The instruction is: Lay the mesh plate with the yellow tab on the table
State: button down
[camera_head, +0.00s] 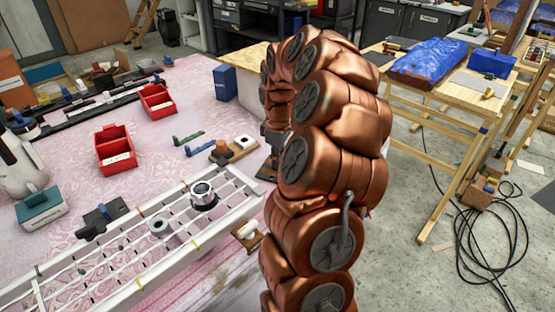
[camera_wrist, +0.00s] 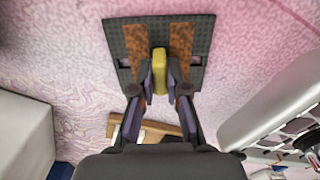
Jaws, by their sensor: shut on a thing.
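The dark mesh plate (camera_wrist: 121,45) shows in the wrist view, with two rusty brown strips and a yellow tab (camera_wrist: 160,60) standing at its middle. My gripper (camera_wrist: 161,84) is shut on the yellow tab, one finger on each side. The plate is over the pink-patterned table (camera_wrist: 70,75) and looks roughly flat to it. I cannot tell whether it touches the surface. In the head view my arm hides most of the gripper, and only a dark edge of the plate (camera_head: 266,172) shows beside the arm.
A long white grille frame (camera_head: 180,262) lies left of my arm, with a ring-shaped part (camera_head: 203,197) on it. A wooden block (camera_head: 222,153) stands near the gripper. Red bins (camera_head: 115,150) and a blue box (camera_head: 224,82) stand farther off.

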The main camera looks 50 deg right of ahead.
jog(key=shift+f, duration=0.1)
jog(key=c, duration=1.2)
grip_release()
notch_tip(320, 180, up, 12)
jog(key=shift+r+b, duration=0.1)
jog(key=shift+b, duration=0.4)
